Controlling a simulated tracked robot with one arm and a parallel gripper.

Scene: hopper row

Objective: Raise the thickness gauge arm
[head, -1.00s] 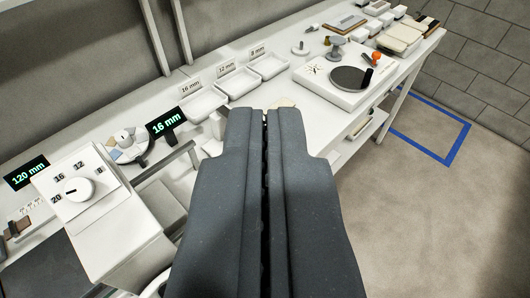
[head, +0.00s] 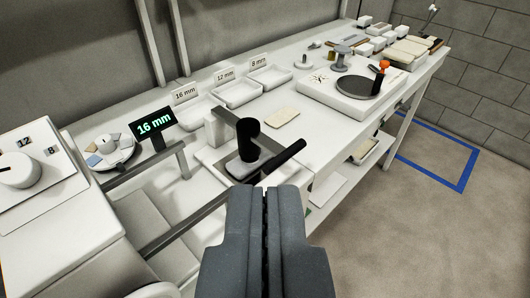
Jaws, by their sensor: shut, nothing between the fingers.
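The thickness gauge stands at the table's front edge, with a white upright block (head: 213,132) on a pale base. A dark arm (head: 227,117) runs from the block to a black cylinder (head: 248,138). A black bar handle (head: 284,155) sticks out to the right near the cylinder's foot. How the arm, cylinder and handle join is hard to tell. A display (head: 154,124) reading 16 mm stands to the left. My gripper (head: 265,190) is shut and empty, its tips below the handle in the picture, apart from it as far as I can see.
A white machine with a dial (head: 20,170) stands at the left, with grey rails (head: 175,232) running from it. Labelled white trays (head: 238,93) line the back. A pale block (head: 282,116) lies behind the gauge. A turntable unit (head: 355,92) stands farther right.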

